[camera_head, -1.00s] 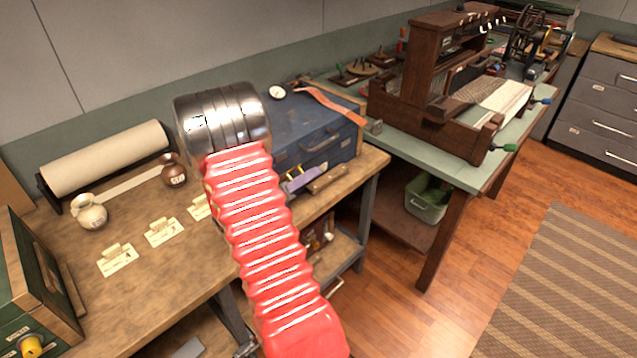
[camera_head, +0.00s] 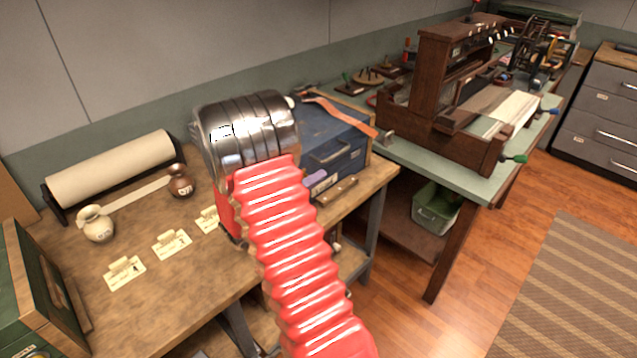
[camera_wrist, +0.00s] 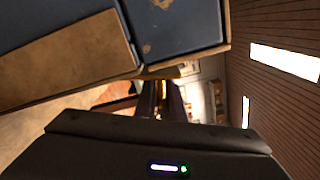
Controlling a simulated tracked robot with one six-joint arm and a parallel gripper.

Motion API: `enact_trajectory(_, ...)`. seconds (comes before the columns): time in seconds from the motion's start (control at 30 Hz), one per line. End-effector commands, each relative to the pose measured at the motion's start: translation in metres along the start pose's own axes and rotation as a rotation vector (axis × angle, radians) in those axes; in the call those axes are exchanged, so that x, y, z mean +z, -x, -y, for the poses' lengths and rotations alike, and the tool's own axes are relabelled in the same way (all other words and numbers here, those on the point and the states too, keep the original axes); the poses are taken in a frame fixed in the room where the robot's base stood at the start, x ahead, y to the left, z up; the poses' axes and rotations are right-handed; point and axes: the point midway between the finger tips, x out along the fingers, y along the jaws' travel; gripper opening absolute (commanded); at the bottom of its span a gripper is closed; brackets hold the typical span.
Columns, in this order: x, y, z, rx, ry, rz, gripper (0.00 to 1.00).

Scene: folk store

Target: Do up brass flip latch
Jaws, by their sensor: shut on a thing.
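A blue chest (camera_head: 335,135) stands on the wooden workbench behind my arm, which hides its left part. Its blue panels (camera_wrist: 172,22) and brown edging also show close up in the wrist view. My gripper (camera_wrist: 162,102) shows at the middle of the wrist view, its dark fingers close together around a small brass-coloured piece (camera_wrist: 163,88). This looks like the brass flip latch, but it is small and dark, so its position is unclear. In the head view the gripper is hidden behind my silver wrist and red arm.
An orange strap (camera_head: 345,115) lies over the chest. A purple item (camera_head: 316,180) and a wooden piece (camera_head: 337,191) lie before it. A loom (camera_head: 450,100) stands right.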

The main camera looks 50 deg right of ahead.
Motion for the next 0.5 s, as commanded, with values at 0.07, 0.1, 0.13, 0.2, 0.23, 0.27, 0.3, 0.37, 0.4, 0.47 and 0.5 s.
enact_trajectory(0.07, 0.0025, 0.0027, -0.0026, 0.007, 0.006, 0.006, 0.00)
enact_trajectory(0.1, 0.0030, 0.0035, -0.0027, 0.007, 0.008, 0.007, 0.00)
enact_trajectory(0.13, 0.0033, 0.0039, -0.0028, 0.008, 0.009, 0.008, 0.00)
enact_trajectory(0.2, 0.0038, 0.0046, -0.0028, 0.008, 0.010, 0.009, 0.00)
enact_trajectory(0.23, 0.0040, 0.0048, -0.0029, 0.008, 0.010, 0.009, 0.00)
enact_trajectory(0.27, 0.0041, 0.0050, -0.0029, 0.008, 0.010, 0.010, 0.00)
enact_trajectory(0.3, 0.0042, 0.0052, -0.0029, 0.008, 0.010, 0.010, 0.00)
enact_trajectory(0.37, 0.0044, 0.0056, -0.0029, 0.008, 0.010, 0.011, 0.00)
enact_trajectory(0.4, 0.0046, 0.0057, -0.0028, 0.008, 0.010, 0.011, 0.00)
enact_trajectory(0.47, 0.0048, 0.0060, -0.0027, 0.008, 0.009, 0.011, 0.00)
enact_trajectory(0.5, 0.0049, 0.0061, -0.0027, 0.008, 0.009, 0.012, 0.11)
